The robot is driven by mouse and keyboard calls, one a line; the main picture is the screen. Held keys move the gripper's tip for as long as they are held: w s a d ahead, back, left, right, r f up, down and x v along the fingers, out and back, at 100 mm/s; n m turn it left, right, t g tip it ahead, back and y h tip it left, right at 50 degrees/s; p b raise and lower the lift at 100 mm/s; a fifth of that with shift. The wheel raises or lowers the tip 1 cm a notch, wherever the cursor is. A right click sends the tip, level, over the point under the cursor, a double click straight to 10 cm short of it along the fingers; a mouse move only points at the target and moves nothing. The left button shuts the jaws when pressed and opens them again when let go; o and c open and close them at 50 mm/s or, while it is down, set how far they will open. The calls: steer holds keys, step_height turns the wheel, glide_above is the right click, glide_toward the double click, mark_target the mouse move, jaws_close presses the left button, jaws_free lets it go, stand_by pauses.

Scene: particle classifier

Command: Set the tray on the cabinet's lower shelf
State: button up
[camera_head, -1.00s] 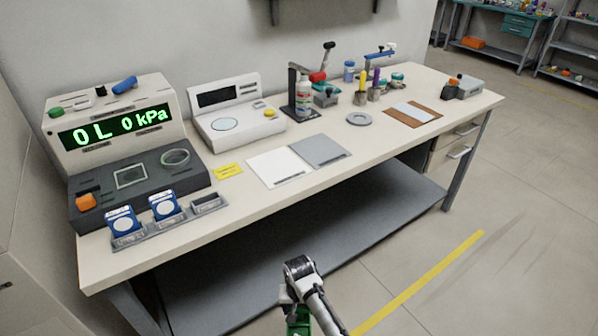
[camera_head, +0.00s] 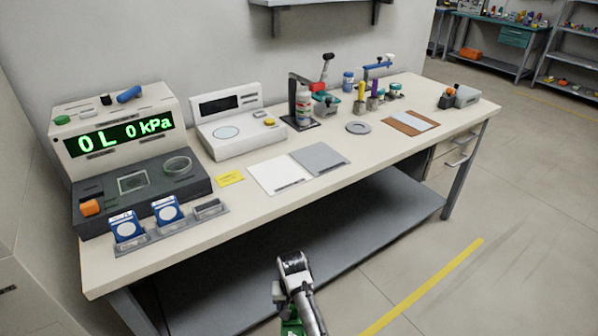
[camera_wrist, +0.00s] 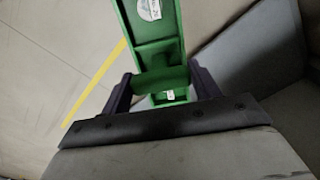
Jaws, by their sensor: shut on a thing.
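A green tray (camera_wrist: 150,45) with a round white label is held between the two dark fingers of my gripper (camera_wrist: 162,88) in the wrist view. Only part of the tray shows there. In the head view a small green piece of it (camera_head: 291,328) shows at the bottom edge, below my arm, in front of the bench. I cannot identify the cabinet or its lower shelf for certain in these views.
A long bench (camera_head: 225,210) carries a pressure display unit (camera_head: 125,140), a white instrument (camera_head: 240,125) and tools. Under it is a grey lower shelf (camera_head: 340,220), largely bare. Open floor with a yellow line (camera_head: 425,285) lies to the right.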

steer(key=shift+s+d+f, duration=0.25)
steer(key=shift+s+f, duration=0.15)
steer(key=shift+s, duration=0.2)
steer(key=shift+s+d+f, duration=0.3)
steer(key=shift+s+f, duration=0.15)
steer(key=shift+s, duration=0.1)
steer(key=shift+s+d+f, duration=0.25)
steer(key=shift+s+f, duration=0.15)
steer(key=shift+s, duration=0.2)
steer(key=shift+d, duration=0.15)
